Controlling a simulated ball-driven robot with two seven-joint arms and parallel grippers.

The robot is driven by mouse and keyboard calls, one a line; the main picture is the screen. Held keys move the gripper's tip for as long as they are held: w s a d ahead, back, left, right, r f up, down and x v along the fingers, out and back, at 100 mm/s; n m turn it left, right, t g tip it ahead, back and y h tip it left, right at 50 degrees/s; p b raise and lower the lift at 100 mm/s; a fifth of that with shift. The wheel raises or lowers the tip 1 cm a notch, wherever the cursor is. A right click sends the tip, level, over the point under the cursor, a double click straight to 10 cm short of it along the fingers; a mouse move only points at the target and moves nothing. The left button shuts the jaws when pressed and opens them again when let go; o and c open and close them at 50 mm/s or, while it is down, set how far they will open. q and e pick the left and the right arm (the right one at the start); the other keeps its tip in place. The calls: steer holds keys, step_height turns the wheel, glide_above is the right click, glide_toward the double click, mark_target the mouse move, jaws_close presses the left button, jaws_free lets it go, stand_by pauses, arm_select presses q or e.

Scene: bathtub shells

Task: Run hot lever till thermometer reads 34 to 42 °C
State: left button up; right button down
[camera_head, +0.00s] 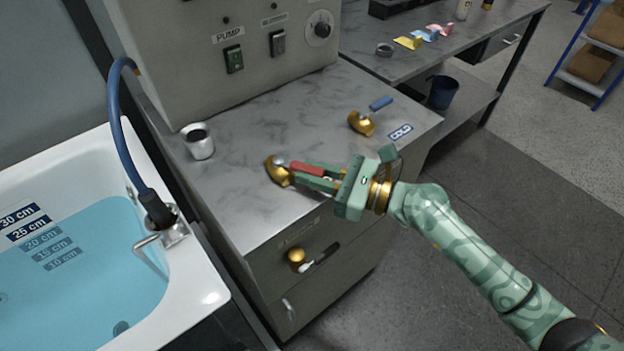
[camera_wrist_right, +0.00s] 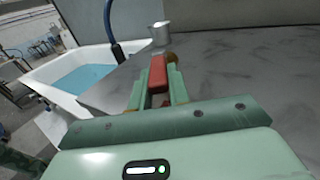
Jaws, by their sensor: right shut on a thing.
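The hot lever has a red handle (camera_head: 307,168) on a brass body (camera_head: 278,172) on the grey counter top. My right gripper (camera_head: 312,176) is shut on the red handle, which also shows between the fingers in the right wrist view (camera_wrist_right: 158,74). The cold lever, a brass body with a blue handle (camera_head: 381,103), stands farther back beside the COLD label (camera_head: 400,132). The white tub (camera_head: 209,289) at the left holds blue water (camera_head: 95,270) with depth marks on its wall. No thermometer reading can be made out. My left gripper is not in view.
A metal cup (camera_head: 198,142) stands at the counter's left. Behind is a panel (camera_head: 215,50) marked PUMP with switches and a knob. A blue hose (camera_head: 122,150) runs to the tub rim. A brass knob (camera_head: 296,255) sits on the cabinet front. The counter's middle is clear.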

steer(key=shift+w, duration=0.1)
stand_by(0.3)
steer(key=c, duration=1.3)
jaws_free()
steer(key=v, duration=1.6)
steer(key=shift+d, duration=0.25)
